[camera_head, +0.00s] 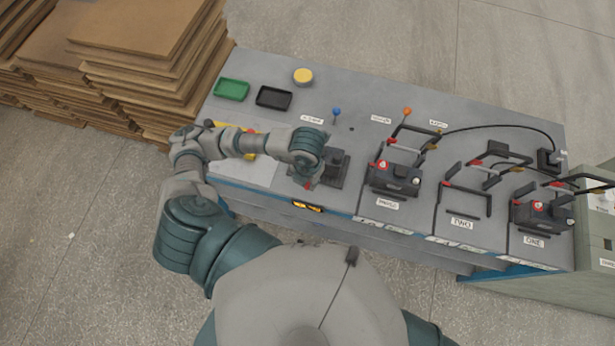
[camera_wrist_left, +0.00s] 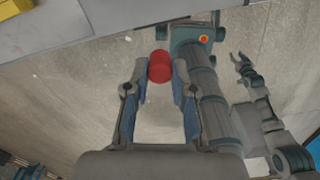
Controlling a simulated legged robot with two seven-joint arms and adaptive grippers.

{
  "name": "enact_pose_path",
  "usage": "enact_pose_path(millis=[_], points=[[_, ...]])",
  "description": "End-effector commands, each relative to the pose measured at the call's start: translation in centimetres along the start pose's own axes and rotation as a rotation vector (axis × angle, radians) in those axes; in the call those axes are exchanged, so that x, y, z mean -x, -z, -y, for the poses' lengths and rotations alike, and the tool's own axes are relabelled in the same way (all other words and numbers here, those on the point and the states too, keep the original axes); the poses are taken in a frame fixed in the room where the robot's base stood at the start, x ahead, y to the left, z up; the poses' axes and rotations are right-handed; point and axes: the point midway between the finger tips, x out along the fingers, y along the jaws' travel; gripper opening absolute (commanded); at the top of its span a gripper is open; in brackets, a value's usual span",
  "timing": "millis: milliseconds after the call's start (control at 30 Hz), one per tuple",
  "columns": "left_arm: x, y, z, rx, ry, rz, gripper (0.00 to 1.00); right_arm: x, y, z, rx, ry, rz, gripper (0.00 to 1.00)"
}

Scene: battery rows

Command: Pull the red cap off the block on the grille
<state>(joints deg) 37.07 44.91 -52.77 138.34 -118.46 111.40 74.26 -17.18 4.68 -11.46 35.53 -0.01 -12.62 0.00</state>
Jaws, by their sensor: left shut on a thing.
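My left gripper (camera_wrist_left: 161,78) is shut on the red cap (camera_wrist_left: 161,66), which sits between its two fingertips in the left wrist view. Bare floor shows behind the cap there, and no block shows touching it. In the head view my left gripper (camera_head: 308,181) is low at the bench's front edge, beside a dark grille-like base (camera_head: 334,167). My wrist hides part of this spot, and I cannot make out the block. My right gripper (camera_wrist_left: 245,68) shows small in the left wrist view, too small to tell its jaws.
The grey bench (camera_head: 375,127) holds a battery unit (camera_head: 397,178) right of the gripper and another (camera_head: 543,213) at the far right, with raised handles. Green (camera_head: 232,89) and black (camera_head: 273,97) trays and a yellow round (camera_head: 303,75) lie at the back left. Board stacks (camera_head: 143,27) stand beyond.

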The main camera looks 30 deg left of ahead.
Motion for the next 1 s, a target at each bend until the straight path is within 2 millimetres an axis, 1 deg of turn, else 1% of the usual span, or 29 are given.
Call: enact_pose_path(millis=[1000], points=[[1.6,0.0,0.0,0.0,0.0,0.001,0.0,1.0,0.2,0.2,-0.001,0.002,-0.001,0.4]])
